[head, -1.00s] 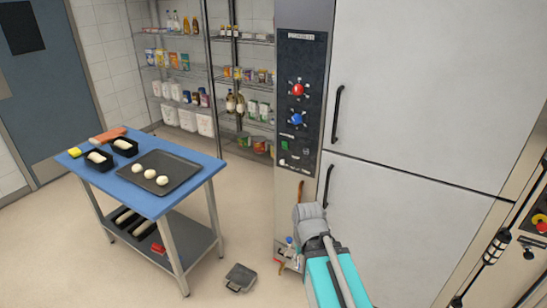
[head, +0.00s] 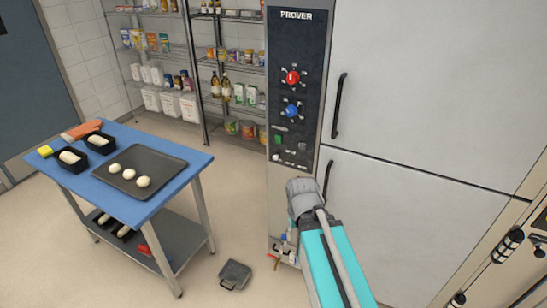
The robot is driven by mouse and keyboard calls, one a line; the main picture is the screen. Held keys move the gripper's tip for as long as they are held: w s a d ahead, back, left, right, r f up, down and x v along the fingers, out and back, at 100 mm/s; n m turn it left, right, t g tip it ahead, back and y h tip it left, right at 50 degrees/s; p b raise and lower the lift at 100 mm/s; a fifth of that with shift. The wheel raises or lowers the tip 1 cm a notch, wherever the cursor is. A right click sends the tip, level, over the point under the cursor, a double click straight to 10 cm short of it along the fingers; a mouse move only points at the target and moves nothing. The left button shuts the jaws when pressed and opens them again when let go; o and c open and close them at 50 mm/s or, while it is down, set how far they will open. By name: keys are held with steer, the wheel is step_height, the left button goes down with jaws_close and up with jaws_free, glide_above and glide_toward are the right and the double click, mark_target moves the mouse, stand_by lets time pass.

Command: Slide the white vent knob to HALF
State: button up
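The prover's dark control panel (head: 297,60) stands upright left of the tall white doors. The small white vent knob (head: 276,157) is low on the panel, at the left end of a row of tiny marks I cannot read. My arm rises from the bottom, and its grey joint is below the panel, apart from the knob. My gripper's fingers are not discernible; the arm hides what lies beyond the joint.
A red dial (head: 292,77), blue dial (head: 292,111) and green button (head: 278,139) sit above the knob. Black door handles (head: 339,105) are to the right. A blue table (head: 110,190) with dough and a tray stands left. A dark scale-like object (head: 235,274) lies on the floor.

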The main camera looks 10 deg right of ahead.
steer(key=shift+o, duration=0.9)
steer(key=w+d+f+n+t+h+b, duration=0.2)
steer(key=w+f+n+h+b, duration=0.15)
steer(key=w+n+b, duration=0.4)
steer(key=w+d+f+n+t+h+b, duration=0.25)
steer(key=w+n+h+b, duration=0.2)
steer(key=w, duration=0.55)
steer(key=w+a+n+t+h+b, duration=0.1)
steer(key=w+a+n+t+b, duration=0.4)
steer(key=w+n, duration=0.3)
steer(key=w+a+r+n+t+h+b, duration=0.1)
steer(key=w+a+n+t+b, duration=0.4)
steer(key=w+n, duration=0.3)
steer(key=shift+w+a+r+n+h+b, duration=0.15)
steer(key=shift+w+a+n+h+b, duration=0.2)
steer(key=shift+w+a+b, duration=0.4)
steer(key=shift+s+a, duration=0.1)
